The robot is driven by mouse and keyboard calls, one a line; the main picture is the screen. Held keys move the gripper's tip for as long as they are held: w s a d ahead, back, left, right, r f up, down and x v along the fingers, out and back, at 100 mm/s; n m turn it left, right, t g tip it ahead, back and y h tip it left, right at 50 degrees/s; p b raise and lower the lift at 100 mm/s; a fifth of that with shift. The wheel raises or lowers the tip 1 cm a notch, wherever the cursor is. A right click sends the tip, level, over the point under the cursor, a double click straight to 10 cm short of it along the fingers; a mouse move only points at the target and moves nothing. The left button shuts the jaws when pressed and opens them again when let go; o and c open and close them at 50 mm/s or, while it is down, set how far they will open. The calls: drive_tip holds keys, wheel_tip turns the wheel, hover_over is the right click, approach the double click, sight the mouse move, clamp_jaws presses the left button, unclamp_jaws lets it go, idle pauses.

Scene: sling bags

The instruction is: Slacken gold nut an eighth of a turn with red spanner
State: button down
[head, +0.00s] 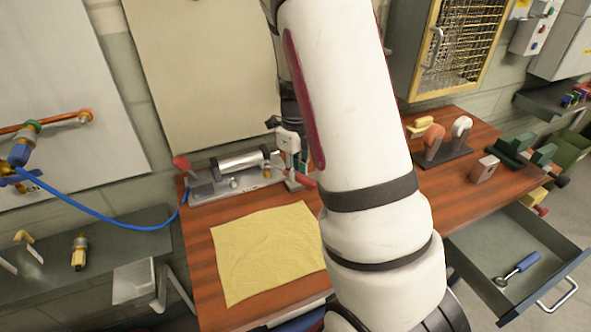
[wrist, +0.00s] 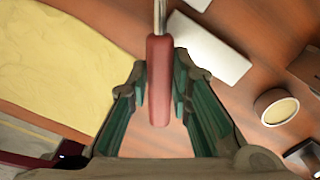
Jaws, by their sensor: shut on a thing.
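My gripper (wrist: 159,68) is shut on the red handle (wrist: 160,95) of a tool in the wrist view. The handle lies between green finger pads. A thin metal shaft runs from it to the top edge, and the tool's working end is out of frame, so I cannot tell its shape. In the head view, my arm hides much of the middle. I cannot pick out the gold nut for certain. Brass-coloured parts show on a pipe fitting (head: 20,156) at the left wall panel and on a loose fitting (head: 79,252) on the left shelf.
A yellow cloth (head: 265,252) lies on the wooden bench (head: 203,275). A metal cylinder fixture (head: 240,163) stands behind it, with a blue hose (head: 100,218) running left. An open drawer (head: 480,255) at right holds a blue-handled tool (head: 520,268). A rack (head: 440,157) stands near the bench back.

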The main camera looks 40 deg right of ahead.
drive_tip(key=shift+f+b, duration=0.75)
drive_tip(key=shift+f, duration=0.9)
drive_tip(key=shift+d, duration=0.1)
idle(0.4)
drive_tip(key=shift+w+d+n+b, duration=0.2)
drive_tip(key=shift+d+n, duration=0.25)
drive_tip(key=shift+n, duration=0.15)
drive_tip(key=shift+w+d+n+b, duration=0.2)
drive_tip(key=shift+d+n, duration=0.25)
drive_tip(key=shift+n, duration=0.15)
drive_tip(key=shift+d, duration=0.1)
drive_tip(key=shift+w+d+n+b, duration=0.55)
drive_tip(key=shift+d+n, duration=0.25)
drive_tip(key=shift+n, duration=0.4)
drive_tip(key=shift+w+d+n, duration=0.4)
drive_tip(key=shift+n, duration=0.1)
drive_tip(key=shift+w+d+n+b, duration=0.3)
drive_tip(key=shift+w+d+n, duration=0.1)
drive_tip(key=shift+n, duration=0.3)
